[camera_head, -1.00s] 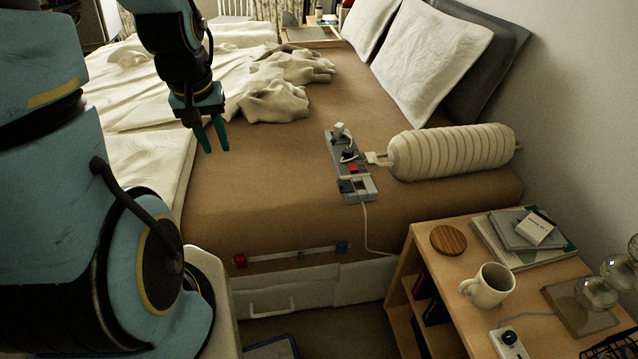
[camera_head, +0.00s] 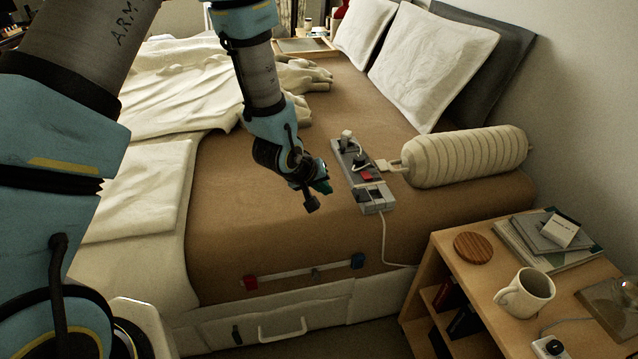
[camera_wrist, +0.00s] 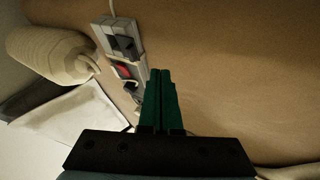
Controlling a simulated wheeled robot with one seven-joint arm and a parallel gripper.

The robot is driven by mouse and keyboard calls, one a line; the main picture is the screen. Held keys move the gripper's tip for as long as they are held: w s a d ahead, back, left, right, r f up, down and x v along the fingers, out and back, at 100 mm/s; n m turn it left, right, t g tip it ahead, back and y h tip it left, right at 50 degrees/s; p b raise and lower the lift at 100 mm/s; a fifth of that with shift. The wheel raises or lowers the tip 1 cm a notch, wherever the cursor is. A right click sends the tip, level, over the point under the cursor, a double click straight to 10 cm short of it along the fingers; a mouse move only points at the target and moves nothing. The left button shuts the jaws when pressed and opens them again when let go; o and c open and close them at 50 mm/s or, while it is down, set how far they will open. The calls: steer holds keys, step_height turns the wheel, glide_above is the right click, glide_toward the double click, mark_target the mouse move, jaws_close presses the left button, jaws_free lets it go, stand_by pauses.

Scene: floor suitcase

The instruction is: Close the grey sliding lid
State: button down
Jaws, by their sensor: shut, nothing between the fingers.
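A grey power strip (camera_head: 352,163) lies on the brown bed cover, with plugs at its far end and a red switch (camera_head: 367,176) near its middle. The switch also shows in the wrist view (camera_wrist: 124,71). A lighter grey piece with dark openings (camera_head: 376,200) is at the strip's near end and shows in the wrist view (camera_wrist: 118,36); I cannot tell clearly which part is the sliding lid. My gripper (camera_head: 326,187) is just left of the strip; its green fingers (camera_wrist: 160,75) are together, empty, and appear beside the strip. Whether they touch it is unclear.
A cream ribbed bolster (camera_head: 468,156) lies right of the strip, joined to it by a plug. A white cord (camera_head: 384,235) runs down from the strip. A bar with red and blue ends (camera_head: 315,272) is on the bed's front. A bedside table with a mug (camera_head: 527,293) stands at right.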

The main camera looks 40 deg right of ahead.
mark_target(364, 197)
steer(key=x, duration=0.5)
steer(key=shift+d+f+p, duration=0.1)
steer(key=shift+p, duration=0.2)
steer(key=shift+s+d+r+p, duration=0.15)
steer(key=shift+s+d+p, duration=0.1)
steer(key=shift+d, duration=0.3)
steer(key=shift+s+d+r+p, duration=0.1)
steer(key=shift+s+d, duration=0.2)
steer(key=shift+d, duration=0.3)
steer(key=shift+s+d+f, duration=0.1)
steer(key=shift+s+d, duration=0.1)
steer(key=shift+d, duration=0.45)
steer(key=d, duration=0.1)
steer(key=s+d, duration=0.1)
steer(key=d+b, duration=0.1)
steer(key=d, duration=0.1)
steer(key=shift+s+f, duration=0.1)
steer(key=shift+s, duration=0.2)
steer(key=shift+s+d+r, duration=0.15)
steer(key=shift+d+r, duration=0.05)
steer(key=shift+d, duration=0.15)
